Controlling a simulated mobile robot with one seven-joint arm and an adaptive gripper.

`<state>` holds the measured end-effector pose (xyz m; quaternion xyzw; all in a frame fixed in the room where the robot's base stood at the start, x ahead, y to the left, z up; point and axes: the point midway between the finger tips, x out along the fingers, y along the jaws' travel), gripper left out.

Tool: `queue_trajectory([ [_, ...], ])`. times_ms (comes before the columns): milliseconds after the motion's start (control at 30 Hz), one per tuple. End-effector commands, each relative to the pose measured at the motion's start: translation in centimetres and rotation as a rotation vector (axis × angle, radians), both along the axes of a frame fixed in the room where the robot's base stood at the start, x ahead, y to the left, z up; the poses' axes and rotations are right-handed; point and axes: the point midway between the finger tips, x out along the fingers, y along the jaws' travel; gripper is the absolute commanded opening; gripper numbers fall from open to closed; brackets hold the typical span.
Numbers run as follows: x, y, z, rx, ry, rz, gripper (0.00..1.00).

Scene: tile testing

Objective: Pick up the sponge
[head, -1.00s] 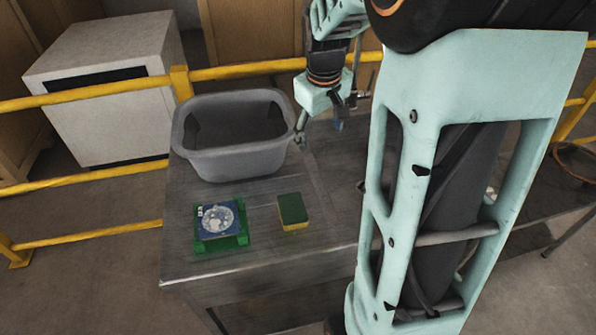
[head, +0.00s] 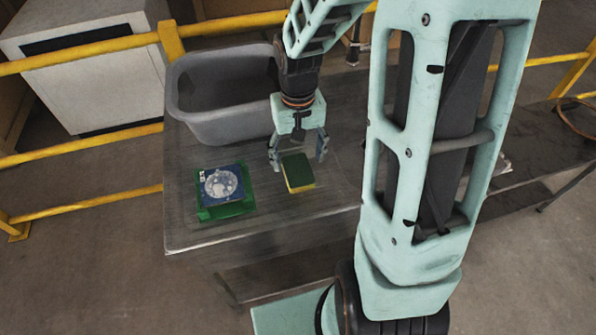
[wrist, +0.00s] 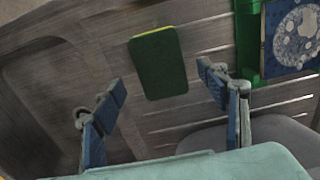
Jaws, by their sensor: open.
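The sponge (head: 298,170) is a small block with a dark green top and a yellow side, lying flat on the grey table. My gripper (head: 298,161) is open, its fingers pointing down near the sponge's far end, one finger toward each side. In the wrist view the sponge (wrist: 159,63) lies beyond the fingertips, roughly in line with the gap of my gripper (wrist: 160,88). Nothing is held between the fingers, and from these views I cannot tell their exact height above the table.
A blue round-patterned piece in a green holder (head: 226,205) lies left of the sponge. A grey tub (head: 225,128) stands behind on the table (head: 190,236). Yellow railings (head: 80,58) run behind. The table's front right is mostly bare.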

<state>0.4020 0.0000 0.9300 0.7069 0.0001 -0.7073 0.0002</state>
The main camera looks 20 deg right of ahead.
Motion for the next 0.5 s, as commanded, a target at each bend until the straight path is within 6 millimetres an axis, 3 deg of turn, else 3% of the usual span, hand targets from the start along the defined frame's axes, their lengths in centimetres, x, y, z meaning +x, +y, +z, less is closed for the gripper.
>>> queue_trajectory([
  [200,-0.5,0.1,-3.1,0.0,0.003,0.0,0.67],
  [500,-0.4,0.1,-3.5,0.0,-0.001,-0.001,0.67],
])
